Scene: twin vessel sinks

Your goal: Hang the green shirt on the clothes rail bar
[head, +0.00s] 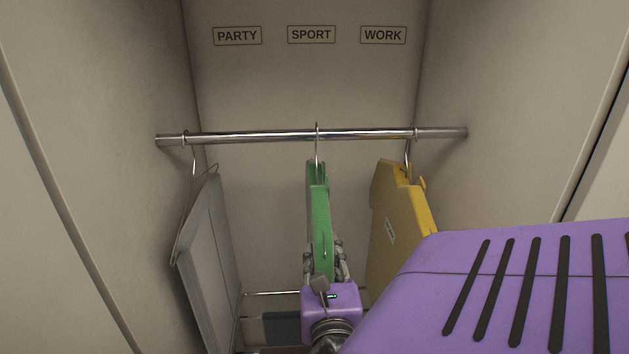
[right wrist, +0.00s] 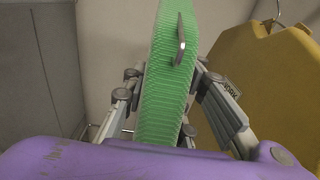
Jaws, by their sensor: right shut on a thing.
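The green shirt (head: 320,215) hangs edge-on below the middle of the metal clothes rail bar (head: 260,137), under the SPORT label. Its hook (head: 317,146) reaches up to the bar and appears to loop over it; whether it bears weight there I cannot tell. My right gripper (head: 325,272) is shut on the lower part of the green shirt. In the right wrist view the green shirt (right wrist: 165,75) stands upright between the fingers of the right gripper (right wrist: 160,100). My left gripper is not in view.
A grey garment (head: 207,260) hangs at the left end of the bar and a yellow one (head: 395,225) at the right. PARTY (head: 237,36), SPORT (head: 311,34) and WORK (head: 383,35) labels are on the back wall. Closet walls close in on both sides.

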